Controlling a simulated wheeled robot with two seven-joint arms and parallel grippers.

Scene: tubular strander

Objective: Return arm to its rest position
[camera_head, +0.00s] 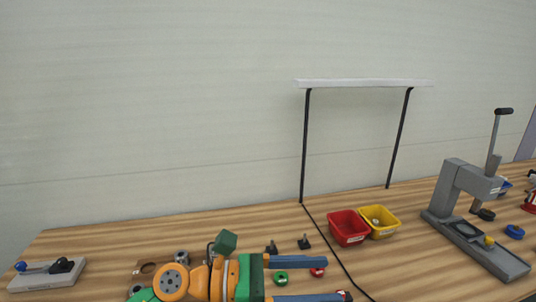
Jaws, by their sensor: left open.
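My left arm, orange and green, comes in at the bottom of the head view. My left gripper (323,279) points right, low in the picture, with its two long blue fingers wide apart. Nothing is held between them. A small green ring-like part (281,277) shows in the gap near the palm, and a small red part (318,272) shows by the upper finger's tip. I cannot tell how high the fingers are above the table. My right gripper is out of view.
On the wooden table (395,262) stand a red bin (348,227), a yellow bin (380,221), a grey lever press (468,205) at right and a grey fixture (47,274) at far left. Small black parts (304,242) lie beyond my gripper. A black-legged lamp frame (304,150) and cable stand behind.

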